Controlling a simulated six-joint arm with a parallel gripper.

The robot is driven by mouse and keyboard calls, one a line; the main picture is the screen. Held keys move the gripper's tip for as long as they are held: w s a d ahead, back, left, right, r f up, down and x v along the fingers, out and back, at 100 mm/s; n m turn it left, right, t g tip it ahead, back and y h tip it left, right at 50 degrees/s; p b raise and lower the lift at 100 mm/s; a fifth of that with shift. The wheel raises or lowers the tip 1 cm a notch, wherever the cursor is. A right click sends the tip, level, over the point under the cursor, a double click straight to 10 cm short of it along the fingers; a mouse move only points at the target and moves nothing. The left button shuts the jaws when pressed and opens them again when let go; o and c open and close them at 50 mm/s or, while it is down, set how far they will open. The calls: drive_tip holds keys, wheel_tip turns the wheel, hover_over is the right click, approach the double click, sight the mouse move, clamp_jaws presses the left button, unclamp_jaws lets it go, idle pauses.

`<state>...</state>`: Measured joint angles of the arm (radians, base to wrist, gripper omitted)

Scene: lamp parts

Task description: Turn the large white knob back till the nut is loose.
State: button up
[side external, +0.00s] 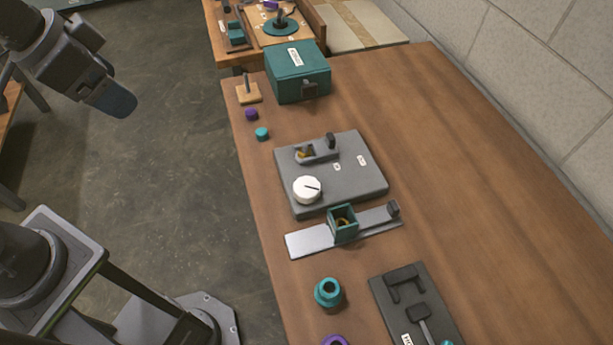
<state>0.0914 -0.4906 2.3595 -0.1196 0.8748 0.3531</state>
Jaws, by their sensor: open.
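The large white knob (307,189) sits on the near left part of a grey plate (354,192) on the wooden table. It is round, with a dark line on its top. No nut can be made out, so I cannot tell whether it is tight or loose. My gripper (112,101) is at the upper left, off the table's left edge, over the floor. It is open, well apart from the knob, and nothing shows in it. Its separate fingers are hard to make out.
The grey plate also carries a grey fixture (317,151) with a brass-coloured part. A metal strip with a teal block (342,222) lies just nearer. A teal box (298,74) stands farther back. A teal ring-shaped part (327,292) stands nearer. The table's right side is clear.

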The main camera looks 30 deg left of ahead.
drive_tip(key=w+d+f+m+g+h, duration=0.2)
drive_tip(key=w+d+f+m+g, duration=0.15)
drive_tip(key=w+d+m, duration=0.55)
drive_tip(key=m+g+h, duration=0.1)
drive_tip(key=m, duration=0.4)
approach(308, 187)
drive_tip(key=x, duration=0.9)
drive_tip(key=shift+f, duration=0.25)
drive_tip(key=c, duration=0.9)
